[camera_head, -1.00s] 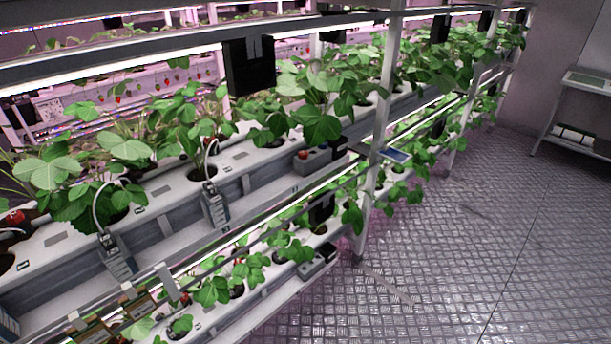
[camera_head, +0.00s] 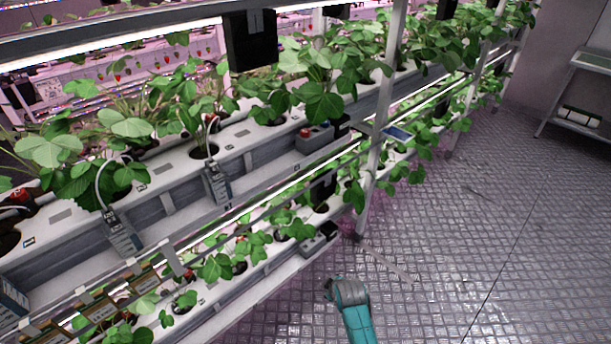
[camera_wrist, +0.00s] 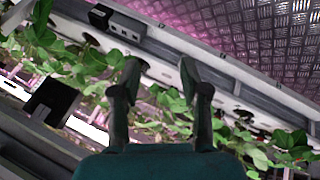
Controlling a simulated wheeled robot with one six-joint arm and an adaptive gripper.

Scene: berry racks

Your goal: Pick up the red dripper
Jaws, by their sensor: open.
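A small red-topped piece (camera_head: 20,196) with a thin tube sits in the upper planter at the far left of the head view. It may be the red dripper; it is too small to be sure. My gripper shows in the wrist view (camera_wrist: 160,75) with its two dark fingers apart and nothing between them. Leaves and a planter edge lie beyond the fingers. In the head view my teal arm (camera_head: 358,325) rises at the bottom centre, right of the lower planter and far from the red piece. No red dripper shows in the wrist view.
Grey clip-like units (camera_head: 217,185) with white tubes hang on the upper planter (camera_head: 170,188). A grey box with a red button (camera_head: 314,138) stands on it. A rack post (camera_head: 378,140) rises right of centre. The metal floor (camera_head: 480,230) at right is clear.

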